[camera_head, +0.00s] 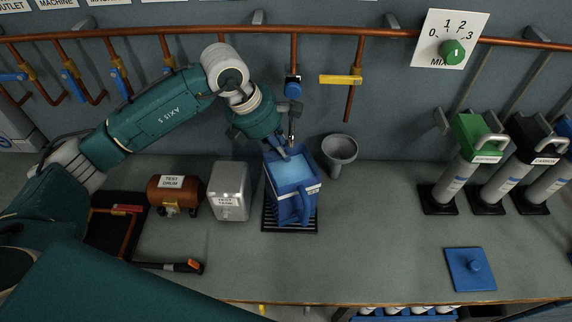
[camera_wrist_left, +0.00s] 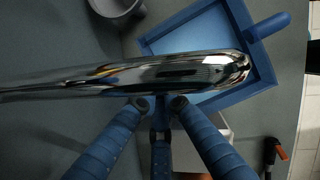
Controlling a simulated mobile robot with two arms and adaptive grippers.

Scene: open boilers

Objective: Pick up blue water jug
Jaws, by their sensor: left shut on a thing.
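The blue water jug (camera_head: 311,187) stands open on a black drain grate (camera_head: 268,222), with light blue water inside. Its handle faces the front; the jug also shows in the left wrist view (camera_wrist_left: 262,62), handle at upper right. My left gripper (camera_head: 287,148) is above the jug's back edge, away from the handle. In the left wrist view its blue fingers (camera_wrist_left: 160,104) meet a chrome spout (camera_wrist_left: 200,72) that crosses over the jug. The gripper is shut, seemingly on this spout; the exact contact is partly hidden. My right gripper is not in view.
A metal test tank (camera_head: 229,190) and a copper test drum (camera_head: 174,194) stand left of the jug. A grey funnel (camera_head: 340,152) is close on its right. A blue lid (camera_head: 470,268) lies front right. The bench between is clear. Copper pipes (camera_head: 330,31) run along the wall.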

